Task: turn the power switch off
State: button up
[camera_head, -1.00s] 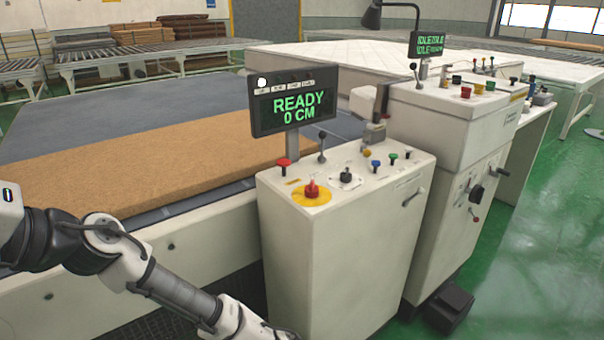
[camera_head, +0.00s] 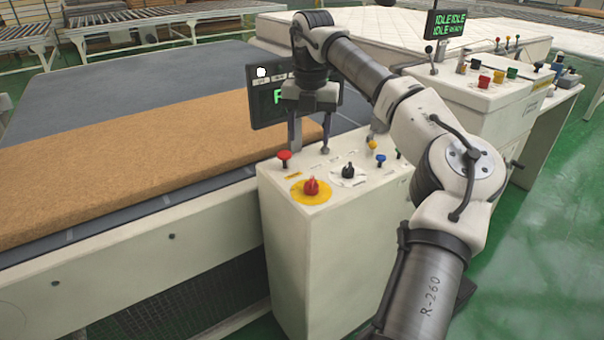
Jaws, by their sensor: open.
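The white control box (camera_head: 300,240) stands in front of me. On its top are a red knob on a yellow disc (camera_head: 311,188), a black rotary knob on a white plate (camera_head: 347,172) and a red mushroom button (camera_head: 284,157). No label that I can read tells which one is the power switch. My gripper (camera_head: 311,147) points down, open and empty, over the back of the box top, behind the red and black knobs and in front of the display post. It touches neither knob. The small black-knobbed lever is mostly hidden at its right finger.
The display (camera_head: 262,105) is partly covered by my arm. Blue (camera_head: 381,159) and yellow (camera_head: 372,144) buttons sit right of the black knob. A brown mattress slab (camera_head: 130,150) lies on the bed at left. A second console (camera_head: 490,110) stands at right.

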aim_at(311, 180)
jog(key=f, duration=0.4)
jog(key=f+p, duration=0.1)
jog(key=f, duration=0.4)
jog(key=f+p, duration=0.1)
jog(key=f, duration=0.3)
jog(key=shift+d+f, duration=0.3)
jog(key=shift+d, duration=0.05)
jog(key=shift+c, duration=0.2)
jog(key=c, duration=0.9)
